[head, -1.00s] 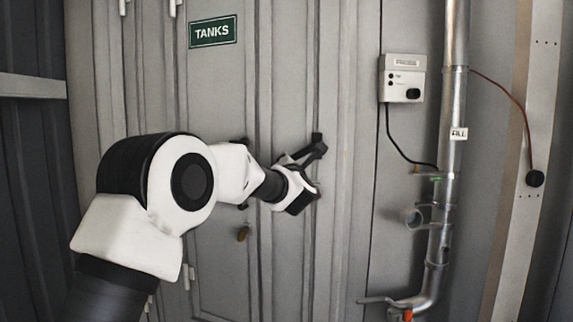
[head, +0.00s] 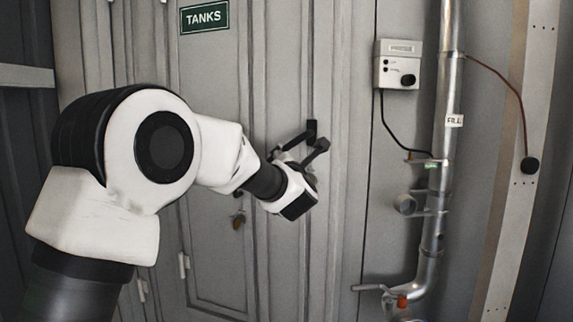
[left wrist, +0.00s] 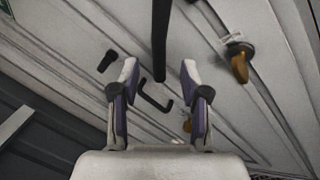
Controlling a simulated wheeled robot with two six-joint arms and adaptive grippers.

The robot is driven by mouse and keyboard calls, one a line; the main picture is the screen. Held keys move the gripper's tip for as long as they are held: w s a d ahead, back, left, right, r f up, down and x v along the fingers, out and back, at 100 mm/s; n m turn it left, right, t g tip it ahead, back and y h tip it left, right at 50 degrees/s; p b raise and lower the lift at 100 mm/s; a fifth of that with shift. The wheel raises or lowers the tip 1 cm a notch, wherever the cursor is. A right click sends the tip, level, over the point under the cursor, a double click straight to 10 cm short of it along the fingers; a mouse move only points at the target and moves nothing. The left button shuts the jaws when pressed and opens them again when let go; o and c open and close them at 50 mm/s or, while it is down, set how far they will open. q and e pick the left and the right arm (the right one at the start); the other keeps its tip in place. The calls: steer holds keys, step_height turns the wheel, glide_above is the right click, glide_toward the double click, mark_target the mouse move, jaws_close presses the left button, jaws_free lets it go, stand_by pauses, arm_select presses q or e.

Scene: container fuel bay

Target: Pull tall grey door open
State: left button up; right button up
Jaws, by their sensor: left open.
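The tall grey door (head: 215,75) carries a green TANKS sign (head: 204,17) and looks shut in the head view. A black handle (head: 311,130) is on its right part, partly hidden by my left gripper (head: 303,150). In the left wrist view the left gripper (left wrist: 158,82) is open, with purple-lined fingers apart. A black bar (left wrist: 160,35) comes down from the top edge to between the fingertips, touching neither finger visibly. A black hooked piece (left wrist: 157,100) shows behind it. My right gripper is in neither view.
A brass padlock-like piece (head: 238,221) hangs on the door below my forearm; a brass piece shows in the left wrist view (left wrist: 240,65). Right of the door are a grey control box (head: 397,65) and a metal fill pipe (head: 447,110) with a lever (head: 370,287).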

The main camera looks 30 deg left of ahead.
arm_select(q)
steer(key=v, duration=0.5)
steer(key=shift+s+d, duration=0.2)
steer(key=shift+s, duration=0.1)
